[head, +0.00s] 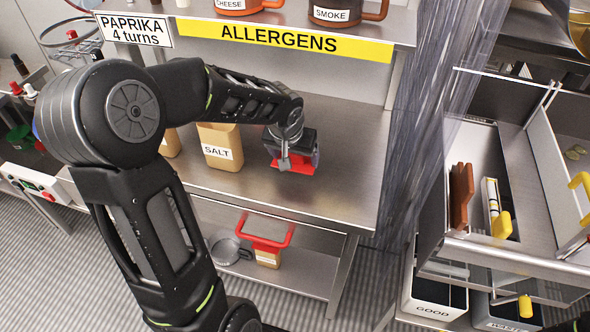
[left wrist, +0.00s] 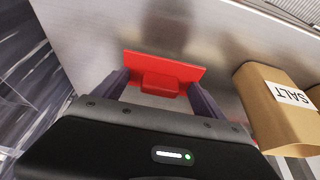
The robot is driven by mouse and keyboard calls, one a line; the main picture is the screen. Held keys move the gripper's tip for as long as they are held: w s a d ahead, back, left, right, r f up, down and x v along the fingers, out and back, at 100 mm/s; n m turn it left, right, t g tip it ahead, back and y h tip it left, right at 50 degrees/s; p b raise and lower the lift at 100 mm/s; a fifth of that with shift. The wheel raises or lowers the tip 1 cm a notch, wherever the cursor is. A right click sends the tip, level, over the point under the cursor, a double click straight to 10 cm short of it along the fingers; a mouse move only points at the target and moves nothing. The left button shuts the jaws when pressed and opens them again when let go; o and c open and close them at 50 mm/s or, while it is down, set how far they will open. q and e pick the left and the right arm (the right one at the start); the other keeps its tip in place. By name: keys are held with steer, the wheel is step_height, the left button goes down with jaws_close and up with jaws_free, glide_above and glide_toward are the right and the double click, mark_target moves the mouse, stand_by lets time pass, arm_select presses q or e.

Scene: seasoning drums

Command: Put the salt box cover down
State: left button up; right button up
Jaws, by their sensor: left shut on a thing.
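The salt box (head: 219,146) is tan with a white SALT label and stands on the steel shelf, left of my left gripper. It also shows at the right of the left wrist view (left wrist: 280,112). The red cover (head: 292,166) is in my left gripper (head: 290,160), low over the steel shelf. In the left wrist view the red cover (left wrist: 165,68) sits between the two fingers (left wrist: 160,88), which are shut on its raised grip. I cannot tell whether the cover touches the shelf. My right gripper is not in view.
The steel shelf (head: 345,165) is clear to the right of the cover. Another tan box (head: 170,144) is partly behind my left arm. A clear strip curtain (head: 430,110) hangs at the right.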

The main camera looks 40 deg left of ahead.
mark_target(294, 168)
arm_select(q)
steer(key=shift+f, duration=0.65)
steer(key=shift+f, duration=1.85)
steer(key=shift+f, duration=0.15)
steer(key=o, duration=1.3)
steer(key=shift+c, duration=0.2)
steer(key=shift+s+r, duration=0.1)
steer(key=shift+r, duration=0.5)
steer(key=v, duration=1.1)
